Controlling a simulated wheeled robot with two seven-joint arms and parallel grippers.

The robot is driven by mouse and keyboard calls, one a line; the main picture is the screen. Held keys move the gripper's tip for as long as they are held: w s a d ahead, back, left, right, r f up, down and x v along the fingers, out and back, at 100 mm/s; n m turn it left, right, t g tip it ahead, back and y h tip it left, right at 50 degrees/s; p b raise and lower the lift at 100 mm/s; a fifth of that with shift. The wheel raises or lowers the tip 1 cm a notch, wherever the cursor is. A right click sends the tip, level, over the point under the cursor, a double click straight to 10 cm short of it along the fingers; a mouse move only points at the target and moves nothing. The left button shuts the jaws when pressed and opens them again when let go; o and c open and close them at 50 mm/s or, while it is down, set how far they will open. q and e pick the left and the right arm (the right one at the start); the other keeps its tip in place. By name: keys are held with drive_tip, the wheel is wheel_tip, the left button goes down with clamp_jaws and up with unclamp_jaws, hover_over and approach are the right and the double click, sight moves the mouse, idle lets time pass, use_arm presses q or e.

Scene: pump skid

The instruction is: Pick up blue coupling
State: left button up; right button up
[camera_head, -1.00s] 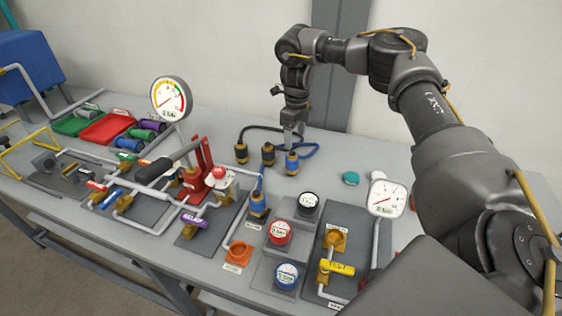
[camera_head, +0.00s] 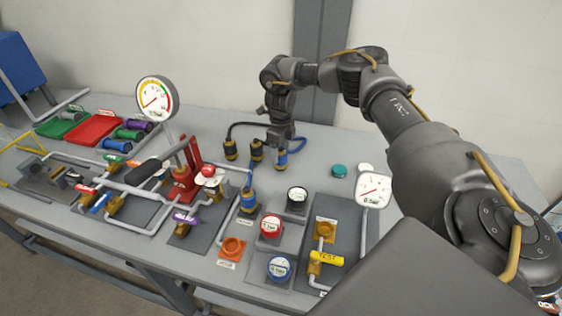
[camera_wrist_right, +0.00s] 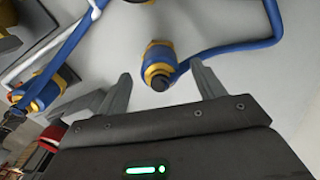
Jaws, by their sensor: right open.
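A blue coupling (camera_head: 281,160) with brass-yellow bands stands at the back of the bench, on the end of a blue hose. It also shows in the right wrist view (camera_wrist_right: 158,58), with its dark end facing the camera. My right gripper (camera_head: 280,143) is just above it in the head view and partly covers its top. In the right wrist view the open fingers (camera_wrist_right: 161,75) lie on either side of the coupling's dark end, with gaps on both sides. I cannot tell how deep they reach. My left gripper is not in view.
Two dark couplings (camera_head: 256,151) stand just left of the blue one. Another blue-and-brass fitting (camera_head: 249,201) sits on the skid in front. A white gauge (camera_head: 373,187) and a teal cap (camera_head: 339,171) are to the right. Bare bench lies around the cap.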

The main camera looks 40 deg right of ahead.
wheel_tip(320, 180, down, 2)
drive_tip(key=shift+f, duration=0.2)
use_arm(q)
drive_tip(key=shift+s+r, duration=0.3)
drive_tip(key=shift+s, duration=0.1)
use_arm(e)
drive_tip(key=c, duration=1.1)
drive_tip(key=shift+c, duration=0.4)
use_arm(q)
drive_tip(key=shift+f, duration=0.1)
use_arm(e)
drive_tip(key=shift+w+r, duration=0.1)
drive_tip(key=shift+r, duration=0.1)
